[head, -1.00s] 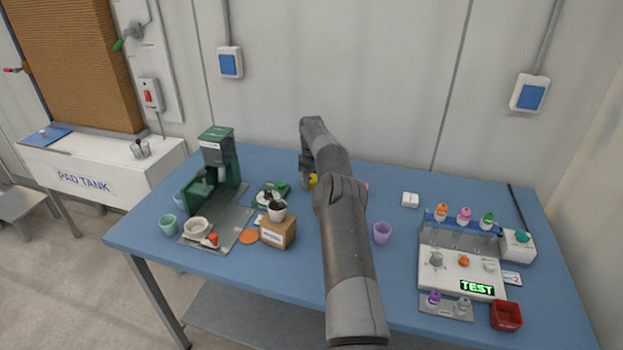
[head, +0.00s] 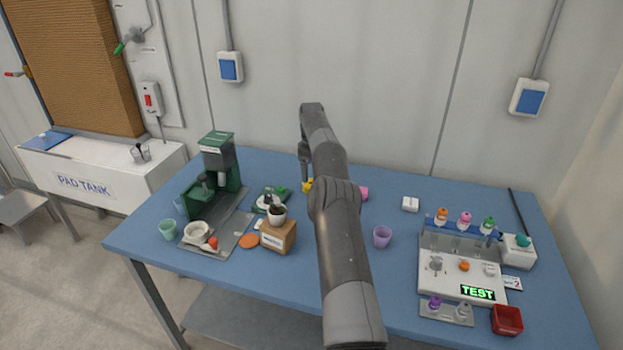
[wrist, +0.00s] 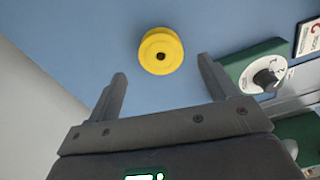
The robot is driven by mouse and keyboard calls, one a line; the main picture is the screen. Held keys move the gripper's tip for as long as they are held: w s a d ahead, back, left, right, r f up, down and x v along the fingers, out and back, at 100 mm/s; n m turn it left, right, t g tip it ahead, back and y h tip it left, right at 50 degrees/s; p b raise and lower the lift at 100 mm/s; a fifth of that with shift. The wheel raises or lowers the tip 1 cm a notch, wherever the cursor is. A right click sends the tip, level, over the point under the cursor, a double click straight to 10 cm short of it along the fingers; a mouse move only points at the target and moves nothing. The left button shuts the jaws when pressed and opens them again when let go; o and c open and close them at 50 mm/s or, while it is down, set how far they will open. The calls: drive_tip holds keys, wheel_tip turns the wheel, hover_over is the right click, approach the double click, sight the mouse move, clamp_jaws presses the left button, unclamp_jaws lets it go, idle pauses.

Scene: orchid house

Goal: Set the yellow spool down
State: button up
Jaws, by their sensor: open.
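The yellow spool (wrist: 161,51) rests on the blue table, seen from above with its dark centre hole showing in the wrist view. In the head view only a small part of the yellow spool (head: 308,184) shows beside my arm. My gripper (wrist: 162,72) is open, its two fingers apart and empty. The spool lies just beyond the fingertips, around the middle of the gap, and no finger touches it. In the head view my gripper is mostly hidden behind my arm.
A green device with a dial (wrist: 266,78) stands close to the right finger. Blue table (head: 350,268) is clear at the front middle.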

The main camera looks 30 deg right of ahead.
drive_tip(key=shift+r, duration=0.6)
drive_tip(key=s+a+r+t+h, duration=0.1)
drive_tip(key=s+a+r, duration=0.1)
drive_tip(key=a+r, duration=0.8)
drive_tip(key=s+a+r+t, duration=0.1)
drive_tip(key=s+a+r, duration=0.2)
drive_tip(key=a+r, duration=0.65)
drive_tip(key=s+a+r+m, duration=0.1)
drive_tip(key=s+a+r, duration=0.2)
drive_tip(key=s+r, duration=0.4)
drive_tip(key=s+a+r+m+t, duration=0.1)
drive_tip(key=s+a, duration=0.2)
drive_tip(key=s, duration=0.6)
drive_tip(key=s+a+r+m+t, duration=0.15)
drive_tip(key=s+a, duration=0.25)
drive_tip(key=s, duration=0.5)
drive_tip(key=s+a+f+m, duration=0.1)
drive_tip(key=s+f, duration=0.2)
drive_tip(key=s, duration=0.4)
drive_tip(key=s+f+m, duration=0.1)
drive_tip(key=s+f, duration=0.2)
drive_tip(key=s, duration=0.3)
drive_tip(key=s+a+f+m+t+y, duration=0.1)
drive_tip(key=s+f, duration=0.2)
drive_tip(key=s, duration=0.4)
drive_tip(key=shift+s+a+f, duration=0.3)
drive_tip(key=shift+f, duration=0.1)
